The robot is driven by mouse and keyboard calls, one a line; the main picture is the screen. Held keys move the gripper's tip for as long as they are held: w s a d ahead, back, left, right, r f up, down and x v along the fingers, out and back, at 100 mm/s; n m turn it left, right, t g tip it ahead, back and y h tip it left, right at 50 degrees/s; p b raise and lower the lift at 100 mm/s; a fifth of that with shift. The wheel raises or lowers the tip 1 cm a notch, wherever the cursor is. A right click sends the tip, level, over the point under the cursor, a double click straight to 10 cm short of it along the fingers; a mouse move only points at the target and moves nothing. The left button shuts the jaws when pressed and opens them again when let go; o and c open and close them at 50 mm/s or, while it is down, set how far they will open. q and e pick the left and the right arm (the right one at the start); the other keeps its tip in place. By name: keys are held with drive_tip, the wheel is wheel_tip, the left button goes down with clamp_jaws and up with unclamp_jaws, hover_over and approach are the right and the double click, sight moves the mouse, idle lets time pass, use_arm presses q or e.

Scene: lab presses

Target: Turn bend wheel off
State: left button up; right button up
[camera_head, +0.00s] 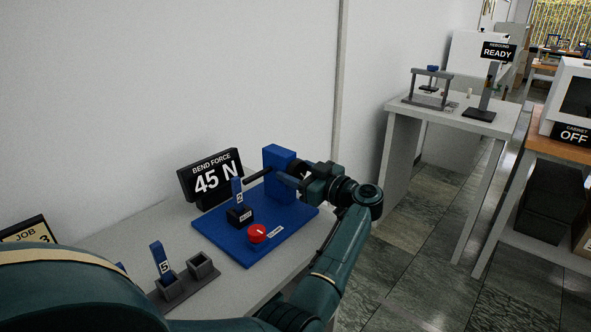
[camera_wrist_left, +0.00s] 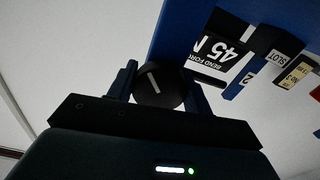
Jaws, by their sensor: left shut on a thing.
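The bend wheel (camera_wrist_left: 158,85) is a round black knob with a slanted white mark, on the side of the blue bend press (camera_head: 279,160). My left gripper (camera_wrist_left: 160,88) is shut on the wheel, with one dark finger on each side of it. In the head view my left gripper (camera_head: 303,181) is at the right side of the press upright and hides the wheel. The display (camera_head: 212,178) behind the press reads "BEND FORCE 45 N". My right gripper is not in view.
A red button (camera_head: 257,233) and a blue strip marked 2 (camera_head: 237,191) in a black slot are on the blue base. A holder (camera_head: 185,284) with a strip marked 5 (camera_head: 160,258) stands in front left. The wall is close behind. Another table (camera_head: 450,121) stands farther right.

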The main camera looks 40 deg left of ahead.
use_arm(q)
drive_tip(key=shift+n, duration=0.3)
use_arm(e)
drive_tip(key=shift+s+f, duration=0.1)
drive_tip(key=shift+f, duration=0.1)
use_arm(q)
drive_tip(key=o, duration=1)
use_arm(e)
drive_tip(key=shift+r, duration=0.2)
use_arm(q)
drive_tip(key=shift+d, duration=0.1)
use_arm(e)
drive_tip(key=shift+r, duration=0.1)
